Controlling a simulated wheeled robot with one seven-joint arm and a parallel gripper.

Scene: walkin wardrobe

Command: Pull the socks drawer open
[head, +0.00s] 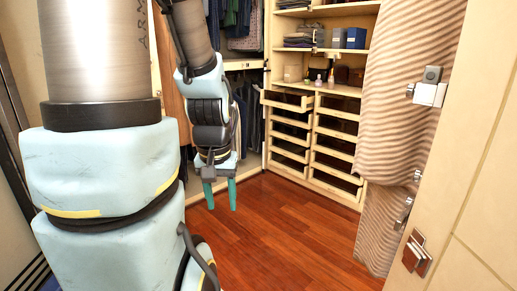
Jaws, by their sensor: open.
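A pale wooden drawer unit stands at the back, with two columns of dark-fronted drawers. The top left drawer (287,101) juts out a little past the others. The top right drawer (338,112) and the drawers below look shut. I cannot tell which one is the socks drawer, as no label or contents can be made out. My gripper (221,196) hangs pointing down, left of and in front of the unit. Its two teal fingers are apart with nothing between them, and it touches no drawer.
Shelves above the drawers hold folded clothes (298,40), dark blue boxes (355,38) and small bottles (318,80). Clothes hang (250,115) behind my arm. A rippled beige panel (405,110) and a door (460,190) with metal fittings stand at right. The wooden floor (275,225) is clear.

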